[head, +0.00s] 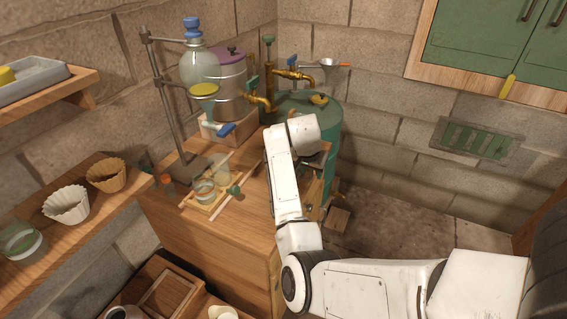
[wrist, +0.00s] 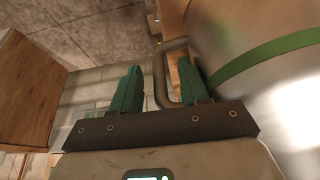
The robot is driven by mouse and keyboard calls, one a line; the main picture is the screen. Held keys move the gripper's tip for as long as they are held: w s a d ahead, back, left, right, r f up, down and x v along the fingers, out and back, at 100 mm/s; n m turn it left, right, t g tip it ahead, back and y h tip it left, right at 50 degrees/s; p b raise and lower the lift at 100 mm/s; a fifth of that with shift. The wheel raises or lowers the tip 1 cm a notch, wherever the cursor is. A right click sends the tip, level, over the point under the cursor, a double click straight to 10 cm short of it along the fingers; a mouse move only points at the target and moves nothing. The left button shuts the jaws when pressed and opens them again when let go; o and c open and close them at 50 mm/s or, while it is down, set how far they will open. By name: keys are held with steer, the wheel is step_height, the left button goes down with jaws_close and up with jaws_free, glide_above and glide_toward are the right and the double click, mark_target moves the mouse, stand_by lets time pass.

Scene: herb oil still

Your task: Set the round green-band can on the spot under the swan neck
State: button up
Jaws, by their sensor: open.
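In the wrist view, a round silvery can (wrist: 270,75) with a green band fills the right side, very close. Its loop handle (wrist: 160,75) stands between the green fingers of my gripper (wrist: 160,88). The fingers are apart, and I see no firm hold on the handle. In the head view, my gripper and this can are mostly hidden behind my arm, beside the teal drum (head: 328,120). Brass spouts (head: 262,101) curve out beside the drum. I cannot tell which is the swan neck, and the spot under it is not clearly visible.
A wooden cabinet top (head: 235,225) holds a small rack with glass jars (head: 205,190) and a metal stand (head: 160,90). A side shelf (head: 110,205) at left carries fluted cups and a green-banded jar (head: 22,243). Stone floor (head: 420,235) lies open at right.

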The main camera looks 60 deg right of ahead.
steer(key=shift+f, duration=0.15)
jaws_close()
stand_by(0.4)
steer(key=shift+d, duration=0.1)
